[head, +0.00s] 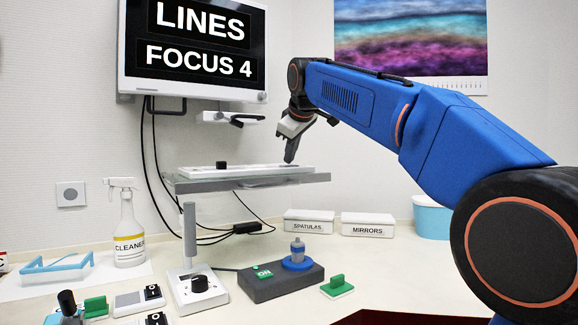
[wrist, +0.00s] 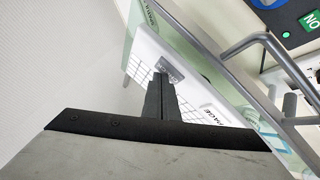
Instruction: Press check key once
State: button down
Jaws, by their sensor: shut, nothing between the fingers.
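My gripper (head: 290,158) is shut and empty, pointing down at the right part of a white panel (head: 190,173) on the raised grey tray (head: 250,181). In the wrist view, my closed fingers (wrist: 160,82) reach over the white panel (wrist: 145,45). A small grey key or plate (wrist: 169,68) shows just beyond the fingertips; whether they touch it I cannot tell. A label ending in "AGE" (wrist: 213,113) lies to the right of the fingers. No label reading "check" is legible, so I cannot tell which key is the check key.
A monitor (head: 195,45) above the tray reads "LINES FOCUS 4". A black knob (head: 221,165) stands on the panel's left part. Below are a spray bottle (head: 129,230), a grey box with a green "ON" switch (head: 280,280), and white boxes (head: 368,226) along the wall.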

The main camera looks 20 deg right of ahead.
jog(key=shift+r, duration=0.1)
dwell(0.6)
jog(key=shift+r, duration=0.65)
jog(key=shift+r, duration=0.1)
jog(key=shift+r, duration=2.4)
